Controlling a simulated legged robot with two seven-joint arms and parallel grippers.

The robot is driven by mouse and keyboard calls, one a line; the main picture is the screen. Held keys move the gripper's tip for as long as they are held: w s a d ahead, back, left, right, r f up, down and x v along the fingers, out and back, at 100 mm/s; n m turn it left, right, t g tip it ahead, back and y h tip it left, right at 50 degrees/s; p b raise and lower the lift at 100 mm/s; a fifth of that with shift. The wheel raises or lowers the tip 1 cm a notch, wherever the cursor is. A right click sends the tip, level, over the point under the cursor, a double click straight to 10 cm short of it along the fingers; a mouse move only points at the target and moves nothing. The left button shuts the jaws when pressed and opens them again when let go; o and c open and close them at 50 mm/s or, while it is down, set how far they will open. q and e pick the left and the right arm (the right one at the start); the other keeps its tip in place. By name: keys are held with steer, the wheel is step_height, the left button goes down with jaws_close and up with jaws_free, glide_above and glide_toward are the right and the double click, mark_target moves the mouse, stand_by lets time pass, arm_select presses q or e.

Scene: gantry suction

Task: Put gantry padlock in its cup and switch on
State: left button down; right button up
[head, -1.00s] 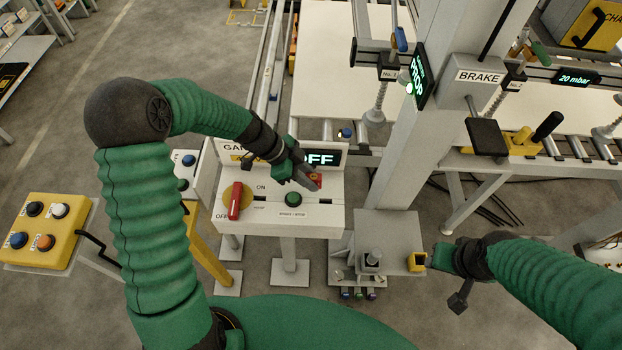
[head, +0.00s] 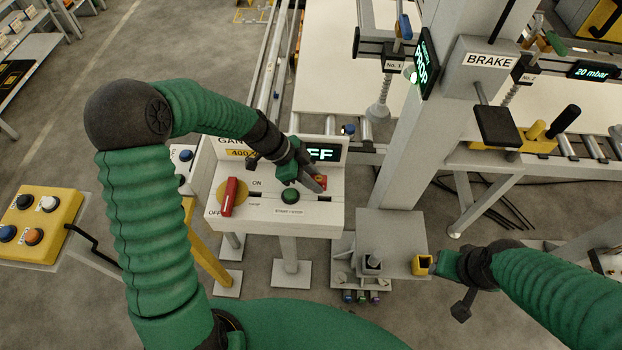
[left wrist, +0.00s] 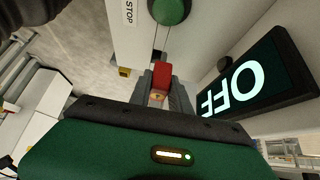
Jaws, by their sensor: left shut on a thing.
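My left gripper (head: 318,183) is shut on a small red padlock (left wrist: 161,74) above the right part of the white switch box (head: 245,218). In the head view the fingers hide most of the padlock. A red rotary handle (head: 229,197) on a yellow disc of the box lies toward the OFF label. The display (head: 324,153) is partly covered in the head view; in the left wrist view it (left wrist: 235,88) reads OFF. A small yellow cup (head: 421,264) with a dark opening stands by the column foot. My right gripper (head: 443,266) is beside it; its fingers are unclear.
A green button (head: 290,195) is on the box, left of my left gripper. The grey column (head: 410,150) with the BRAKE box (head: 487,62) rises to the right. A yellow button panel (head: 38,222) stands at the left. A grey post (head: 372,262) is near the yellow cup.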

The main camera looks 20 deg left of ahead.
mark_target(326, 184)
arm_select(q)
steer(key=d, duration=0.3)
steer(key=shift+s+r, duration=0.15)
steer(key=shift+r, duration=0.15)
steer(key=shift+d, duration=0.1)
steer(key=shift+a+f, duration=0.3)
steer(key=a, duration=0.2)
steer(key=shift+a+f+b, duration=0.3)
steer(key=shift+f+b, duration=0.05)
steer(key=shift+b, duration=0.05)
steer(key=shift+r, duration=0.1)
steer(key=d, duration=0.1)
steer(key=d+r, duration=0.1)
steer(key=shift+d, duration=0.7)
steer(key=shift+a, duration=0.7)
steer(key=shift+s+a+f, duration=0.1)
steer(key=shift+a+f, duration=0.05)
steer(key=shift+a, duration=0.35)
steer(key=shift+d, duration=0.75)
steer(key=shift+a+b, duration=0.35)
steer(key=shift+a, duration=0.4)
steer(key=shift+d, duration=0.75)
arm_select(e)
steer(key=shift+s+d+f, duration=0.1)
steer(key=shift+d+f, duration=1)
